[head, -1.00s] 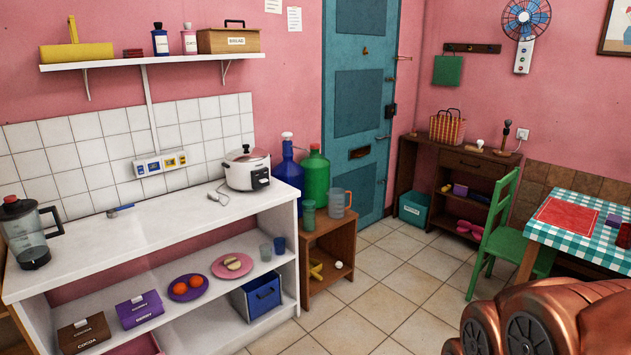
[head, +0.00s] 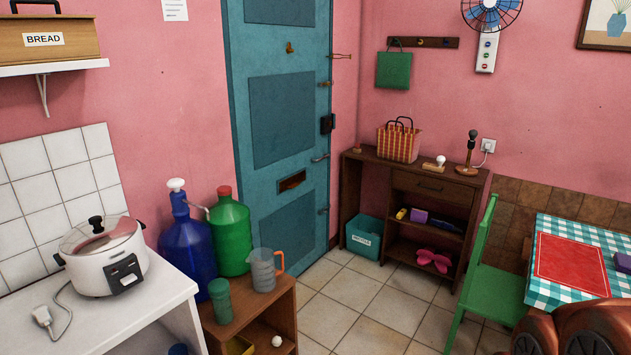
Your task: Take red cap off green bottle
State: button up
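The large green bottle (head: 231,237) stands upright on the small wooden stand beside the counter. Its red cap (head: 224,191) sits on top of its neck. A large blue bottle (head: 186,246) with a white top stands just left of it, and its spout reaches toward the green bottle. A clear jug (head: 263,271) with an orange handle and a small green cup (head: 220,301) stand in front of it. Copper-coloured parts of my own body show at the lower right. My gripper's fingers do not show.
The wooden stand (head: 285,303) holds a white ball and something yellow on its lower level. The white counter (head: 125,310) with a rice cooker (head: 104,257) is at left. A green chair (head: 490,285) and a table are at right. Tiled floor (head: 355,295) is open between.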

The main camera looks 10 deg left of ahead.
aim_at(223, 191)
jog(key=u, duration=0.2)
jog(key=i, duration=1.55)
jog(key=u, duration=1.55)
jog(key=i, duration=1.15)
jog(key=u, duration=0.85)
